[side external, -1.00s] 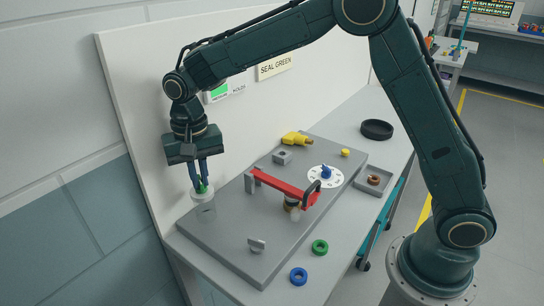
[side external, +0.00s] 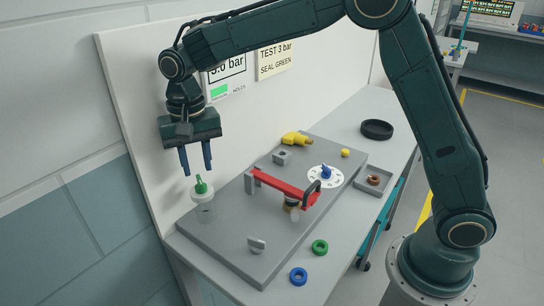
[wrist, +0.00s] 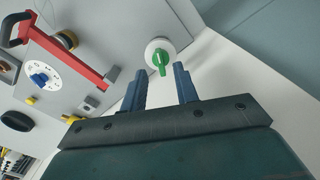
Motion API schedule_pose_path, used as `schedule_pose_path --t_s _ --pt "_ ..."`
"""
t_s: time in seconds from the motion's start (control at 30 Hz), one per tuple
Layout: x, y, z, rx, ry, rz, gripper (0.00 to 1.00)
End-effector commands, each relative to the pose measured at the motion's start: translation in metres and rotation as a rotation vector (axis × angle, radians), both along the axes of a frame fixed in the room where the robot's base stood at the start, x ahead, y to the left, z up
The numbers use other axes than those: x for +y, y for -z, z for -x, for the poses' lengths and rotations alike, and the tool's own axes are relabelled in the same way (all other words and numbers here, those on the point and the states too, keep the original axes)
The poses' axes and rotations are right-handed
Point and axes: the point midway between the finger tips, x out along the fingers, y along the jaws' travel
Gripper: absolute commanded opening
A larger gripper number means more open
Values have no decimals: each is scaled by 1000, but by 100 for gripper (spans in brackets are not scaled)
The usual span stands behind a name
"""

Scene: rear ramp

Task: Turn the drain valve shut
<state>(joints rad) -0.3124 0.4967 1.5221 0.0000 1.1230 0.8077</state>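A valve with a green handle (side external: 201,186) on a round white cap (side external: 203,197) stands at the left end of the grey plate. No label shows that it is the drain valve. The handle also shows in the wrist view (wrist: 161,62), lying between the fingertips in the picture. My gripper (side external: 197,173) is open and empty, fingers down, just above the handle and apart from it. A blue knob (side external: 326,172) on a white marked dial sits farther right on the plate.
A red bar (side external: 282,186) with a dark handle spans the plate's middle. A yellow part (side external: 296,138) lies behind it. Green (side external: 320,247) and blue (side external: 299,276) rings lie along the front edge. A white panel with a gauge display and a sign (side external: 275,60) rises behind.

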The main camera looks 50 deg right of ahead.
Motion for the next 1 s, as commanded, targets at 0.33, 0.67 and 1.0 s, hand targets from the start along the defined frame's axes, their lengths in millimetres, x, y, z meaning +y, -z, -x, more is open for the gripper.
schedule_pose_path --t_s 0.33,0.67,1.0 --pt "0 -61 -1 -5 0 -2 30" --pt "0 -96 0 -1 1 0 30" --pt "0 -102 0 -1 1 0 30"
